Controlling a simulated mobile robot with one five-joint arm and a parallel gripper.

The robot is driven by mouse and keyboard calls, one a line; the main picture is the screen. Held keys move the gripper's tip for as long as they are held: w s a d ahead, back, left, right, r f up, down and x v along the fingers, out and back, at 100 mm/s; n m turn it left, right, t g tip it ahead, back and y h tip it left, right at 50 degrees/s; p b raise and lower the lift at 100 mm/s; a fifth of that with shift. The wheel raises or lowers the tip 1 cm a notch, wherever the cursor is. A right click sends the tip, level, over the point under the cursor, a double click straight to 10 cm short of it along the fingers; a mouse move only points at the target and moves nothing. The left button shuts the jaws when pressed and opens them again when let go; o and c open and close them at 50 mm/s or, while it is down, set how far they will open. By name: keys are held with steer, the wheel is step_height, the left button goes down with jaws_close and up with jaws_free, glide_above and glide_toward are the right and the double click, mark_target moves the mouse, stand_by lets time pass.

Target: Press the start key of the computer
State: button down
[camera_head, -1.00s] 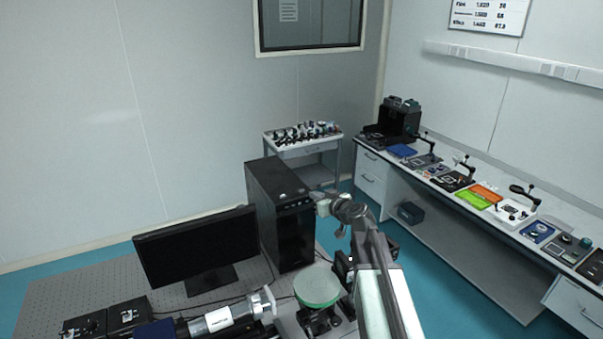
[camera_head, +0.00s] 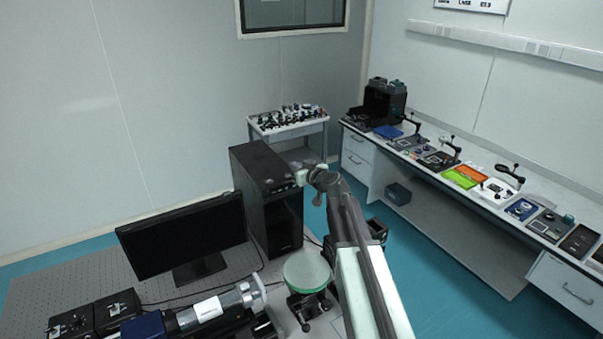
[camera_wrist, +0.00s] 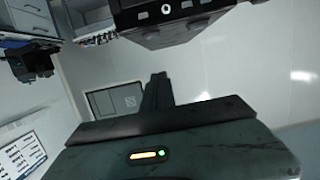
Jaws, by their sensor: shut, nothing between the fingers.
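The computer is a black tower (camera_head: 279,228) standing behind and right of the monitor in the head view. Its upper front edge is close to my gripper (camera_head: 301,176); I cannot tell from this view whether they touch. In the wrist view, which looks upside down, the dark tower (camera_wrist: 205,17) fills the top edge. A small bright ring on it, which looks like the start key (camera_wrist: 168,7), shows there. My gripper (camera_wrist: 158,77) is shut and empty, its dark fingers pointing up toward the tower, with a gap between them in the picture.
A black monitor (camera_head: 180,238) stands left of the tower on a perforated optical table (camera_head: 60,285). A round pale green disc on a mount (camera_head: 306,271) stands in front of the tower. A cart (camera_head: 290,128) and a long bench (camera_head: 440,185) stand behind and right.

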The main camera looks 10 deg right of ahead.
glide_above(291, 180)
steer(key=shift+w+f+b, duration=0.1)
steer(key=shift+f+b, duration=0.35)
steer(key=shift+f, duration=0.2)
step_height(291, 180, down, 3)
steer(key=b, duration=0.3)
steer(key=shift+f, duration=0.2)
steer(key=shift+f+b, duration=0.2)
steer(key=shift+b, duration=0.2)
